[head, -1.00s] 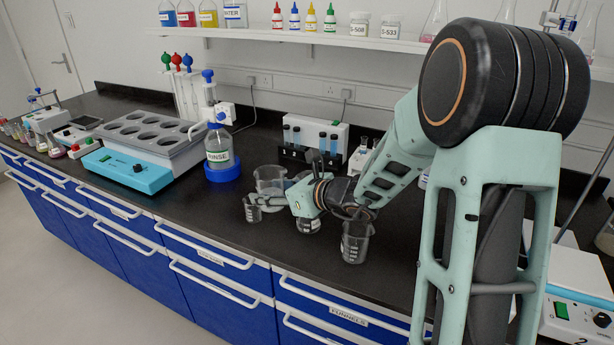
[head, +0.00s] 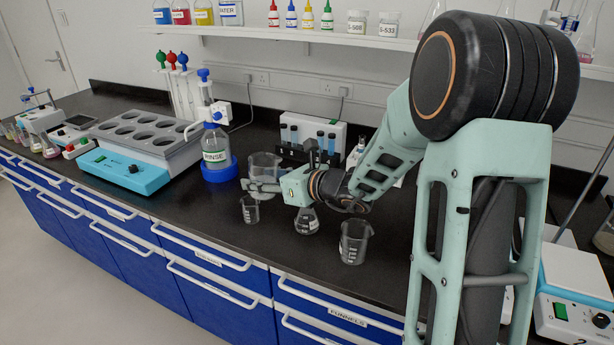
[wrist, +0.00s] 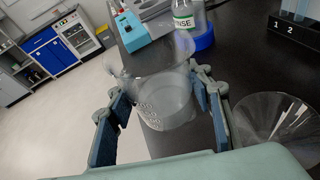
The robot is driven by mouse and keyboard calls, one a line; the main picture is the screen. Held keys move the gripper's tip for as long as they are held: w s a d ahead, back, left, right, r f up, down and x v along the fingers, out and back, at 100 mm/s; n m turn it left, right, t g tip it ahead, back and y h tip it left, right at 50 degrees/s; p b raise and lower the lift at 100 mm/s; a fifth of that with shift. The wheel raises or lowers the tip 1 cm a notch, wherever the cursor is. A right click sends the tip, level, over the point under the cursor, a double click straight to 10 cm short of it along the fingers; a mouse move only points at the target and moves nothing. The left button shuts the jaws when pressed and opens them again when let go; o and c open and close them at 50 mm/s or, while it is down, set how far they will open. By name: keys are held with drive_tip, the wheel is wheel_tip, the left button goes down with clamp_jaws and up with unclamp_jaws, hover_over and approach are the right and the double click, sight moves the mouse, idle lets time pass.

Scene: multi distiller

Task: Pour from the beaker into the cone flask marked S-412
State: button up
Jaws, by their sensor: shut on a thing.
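My gripper (head: 262,187) is shut on a large clear glass beaker (head: 264,165), which looks held above the bench. In the wrist view the beaker (wrist: 168,100) is between the two blue-padded fingers (wrist: 163,125), with graduation marks on its side. It looks roughly upright; its contents are hard to make out. A clear cone flask (head: 307,222) stands on the bench just below and right of my gripper, partly hidden by it. A cone flask (wrist: 272,125) also shows at right in the wrist view. I cannot read an S-412 mark on any flask.
A small beaker (head: 250,211) stands below my gripper, and another beaker (head: 354,243) stands to the right near the front edge. A RINSE bottle (head: 215,156) on a blue base is to the left. A tube rack (head: 300,152) is behind. Bare bench lies in front.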

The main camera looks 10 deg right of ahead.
sight(271, 168)
drive_tip(key=shift+d+r+m+t+y+p, duration=0.2)
drive_tip(key=shift+d+r+m+y+p, duration=0.15)
drive_tip(key=shift+r, duration=0.3)
drive_tip(key=shift+d+r+m+t+y+p, duration=0.25)
drive_tip(key=shift+r+m+y+p, duration=0.1)
drive_tip(key=shift+r, duration=0.25)
drive_tip(key=shift+w+d+r+m+t+y+b, duration=0.15)
drive_tip(key=shift+d+m+t+y+b, duration=0.25)
drive_tip(key=shift+d+m+y, duration=0.25)
drive_tip(key=shift+d+r+m+t+y+b, duration=0.35)
drive_tip(key=shift+d+r+m, duration=0.25)
drive_tip(key=shift+m, duration=0.15)
drive_tip(key=shift+r+m+t+y+b, duration=0.4)
drive_tip(key=shift+r+m+b, duration=0.1)
drive_tip(key=shift+r+m, duration=0.2)
drive_tip(key=shift+r+m+t+b, duration=0.5)
drive_tip(key=shift+m+t+b, duration=0.2)
drive_tip(key=shift+m+t, duration=0.15)
drive_tip(key=shift+d+r+m+t+b, duration=0.1)
drive_tip(key=shift+r+m+t+b, duration=0.4)
drive_tip(key=shift+m, duration=0.3)
drive_tip(key=shift+d+r+m+t+b, duration=0.1)
drive_tip(key=shift+r+m+t+b, duration=0.25)
drive_tip(key=shift+m+b, duration=0.3)
idle(0.4)
drive_tip(key=shift+d+f+m+t+b, duration=0.1)
drive_tip(key=shift+d+m+t+b, duration=0.05)
drive_tip(key=shift+m+t+b, duration=0.55)
idle(1.3)
